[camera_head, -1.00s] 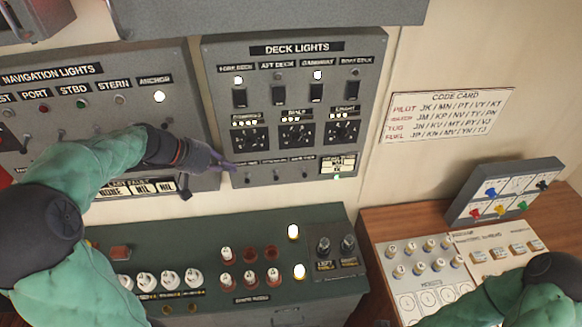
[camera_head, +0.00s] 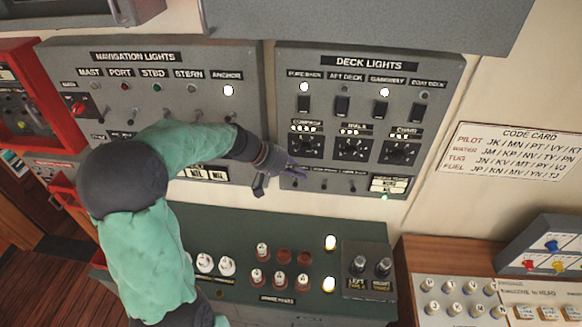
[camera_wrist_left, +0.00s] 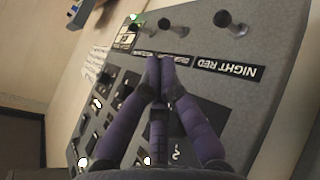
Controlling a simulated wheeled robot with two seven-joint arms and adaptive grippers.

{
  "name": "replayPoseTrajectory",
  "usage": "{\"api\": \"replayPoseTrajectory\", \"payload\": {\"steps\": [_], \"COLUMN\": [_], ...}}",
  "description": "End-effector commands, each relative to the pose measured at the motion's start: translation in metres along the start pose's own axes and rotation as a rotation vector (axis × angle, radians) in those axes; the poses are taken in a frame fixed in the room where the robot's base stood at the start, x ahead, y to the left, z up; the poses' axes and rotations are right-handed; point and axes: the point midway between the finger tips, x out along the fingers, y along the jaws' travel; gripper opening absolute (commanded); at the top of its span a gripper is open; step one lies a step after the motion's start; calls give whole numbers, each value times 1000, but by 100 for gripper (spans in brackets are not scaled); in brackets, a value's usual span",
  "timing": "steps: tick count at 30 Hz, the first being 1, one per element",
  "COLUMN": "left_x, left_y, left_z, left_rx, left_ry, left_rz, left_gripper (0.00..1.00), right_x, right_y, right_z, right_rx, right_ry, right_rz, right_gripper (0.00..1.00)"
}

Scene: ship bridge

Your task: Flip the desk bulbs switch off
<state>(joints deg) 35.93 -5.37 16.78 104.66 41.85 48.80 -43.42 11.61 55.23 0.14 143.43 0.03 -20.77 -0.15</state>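A row of small toggle switches runs along the bottom of the grey DECK LIGHTS panel (camera_head: 458,80): a left toggle (camera_head: 295,184), a middle toggle (camera_head: 323,186) and a right toggle (camera_head: 352,188). The labels above them are too small to read in the head view. In the upside-down left wrist view, one label (camera_wrist_left: 228,69) reads NIGHT RED; the others are unreadable or partly covered, so I cannot tell which switch is desk bulbs. My left gripper (camera_head: 303,173) is at the panel's lower left, just above the left toggle. Its fingertips (camera_wrist_left: 160,62) are together, with nothing between them.
Rotary knobs (camera_head: 352,149) and rocker switches (camera_head: 342,105) sit above the toggles. The NAVIGATION LIGHTS panel (camera_head: 150,75) is to the left, partly behind my left arm. A green console (camera_head: 230,225) with bulbs juts out below. A code card (camera_head: 510,150) hangs right.

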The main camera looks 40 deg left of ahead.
Motion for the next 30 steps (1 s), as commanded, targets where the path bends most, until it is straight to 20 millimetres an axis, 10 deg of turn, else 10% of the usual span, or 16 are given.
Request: {"api": "replayPoseTrajectory", "payload": {"steps": [13,30], "left_x": [71,82], "left_y": [1,0], "left_z": [0,0], "left_rx": [-1,0], "left_ry": [-2,1], "left_rz": [0,-1], "left_gripper": [0,0], "right_x": [-14,-14], "right_y": [-5,-5], "right_z": [0,0], "right_rx": [0,0], "right_ry": [0,0], "right_rz": [0,0], "right_gripper": [57,57]}}
